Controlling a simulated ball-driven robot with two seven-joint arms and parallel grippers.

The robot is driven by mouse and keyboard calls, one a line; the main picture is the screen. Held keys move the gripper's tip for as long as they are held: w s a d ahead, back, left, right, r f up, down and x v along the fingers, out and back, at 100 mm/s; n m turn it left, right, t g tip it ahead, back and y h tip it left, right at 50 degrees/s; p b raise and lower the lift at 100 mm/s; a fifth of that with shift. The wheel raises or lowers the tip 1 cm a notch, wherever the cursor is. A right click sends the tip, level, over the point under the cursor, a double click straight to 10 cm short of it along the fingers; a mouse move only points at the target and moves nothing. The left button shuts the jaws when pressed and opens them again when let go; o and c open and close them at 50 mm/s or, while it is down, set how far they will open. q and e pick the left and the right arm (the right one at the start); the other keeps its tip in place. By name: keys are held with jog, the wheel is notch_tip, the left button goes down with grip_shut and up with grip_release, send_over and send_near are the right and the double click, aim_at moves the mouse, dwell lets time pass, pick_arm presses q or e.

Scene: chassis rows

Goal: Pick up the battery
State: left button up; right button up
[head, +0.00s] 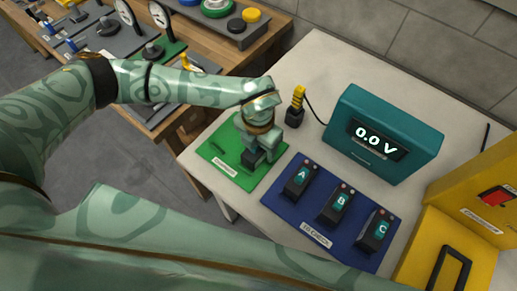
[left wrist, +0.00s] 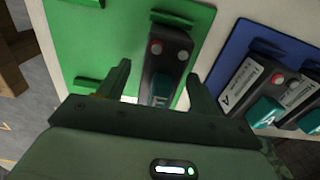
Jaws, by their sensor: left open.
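A dark battery with a teal label, a red button and a grey terminal (left wrist: 168,62) lies on the green mat (left wrist: 90,40), seen in the left wrist view. The green mat also shows in the head view (head: 218,152), where my gripper mostly hides that battery. My left gripper (left wrist: 158,85) is open, its fingers on either side of the battery, nearer the right one; contact cannot be told. In the head view my left gripper (head: 256,155) points down over the green mat. Batteries A (head: 299,180), B (head: 335,204) and C (head: 374,231) lie on the blue mat (head: 283,203). My right gripper is out of view.
A teal meter (head: 385,132) reading 0.0 V stands behind the blue mat. A yellow-and-black probe (head: 297,104) with a cable stands near it. A yellow case (head: 470,215) is at the right. A wooden bench with parts (head: 180,118) is behind left.

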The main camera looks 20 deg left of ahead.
pick_arm(q)
jog(key=shift+f, duration=0.85)
jog(key=shift+r, duration=0.1)
jog(key=c, duration=1.2)
grip_shut()
jog(key=shift+r, duration=0.1)
